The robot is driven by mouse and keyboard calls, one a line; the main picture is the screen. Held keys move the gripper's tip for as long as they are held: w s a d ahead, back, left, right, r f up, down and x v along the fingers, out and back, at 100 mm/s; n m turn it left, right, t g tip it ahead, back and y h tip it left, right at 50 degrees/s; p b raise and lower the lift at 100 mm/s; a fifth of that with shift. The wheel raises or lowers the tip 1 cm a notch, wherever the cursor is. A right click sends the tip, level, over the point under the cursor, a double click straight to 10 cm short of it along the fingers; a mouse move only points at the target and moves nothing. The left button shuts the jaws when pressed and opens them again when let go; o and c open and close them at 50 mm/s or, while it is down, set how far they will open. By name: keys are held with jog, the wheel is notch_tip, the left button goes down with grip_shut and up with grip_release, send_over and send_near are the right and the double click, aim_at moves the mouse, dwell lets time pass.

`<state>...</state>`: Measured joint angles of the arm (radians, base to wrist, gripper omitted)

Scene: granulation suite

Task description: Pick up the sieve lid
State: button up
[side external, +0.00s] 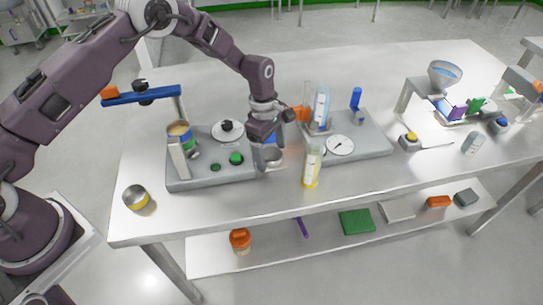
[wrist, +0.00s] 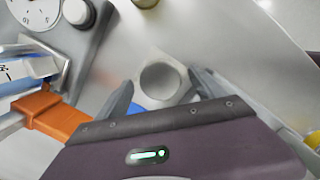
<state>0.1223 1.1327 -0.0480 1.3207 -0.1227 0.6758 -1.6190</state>
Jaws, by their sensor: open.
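A round pale disc with a black knob (side external: 227,131), which looks like a lid, lies on the left grey base unit (side external: 212,174). My gripper (side external: 271,154) is to the right of that disc, low over the gap between the two base units. In the wrist view my gripper (wrist: 160,88) is open, with its fingers apart on either side of a small grey metal piece with a round recess (wrist: 160,82). I cannot tell whether the fingers touch this piece or whether it is the sieve lid. The knobbed disc is not clearly visible in the wrist view.
A yellow-filled cylinder (side external: 312,168) stands close to the right of my gripper. The right base unit (side external: 375,148) has a dial and an orange clamp (side external: 300,113), also in the wrist view (wrist: 55,118). A metal cup (side external: 137,197) stands at the left. The table's front strip is mostly clear.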

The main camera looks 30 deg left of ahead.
jog(key=c, duration=1.5)
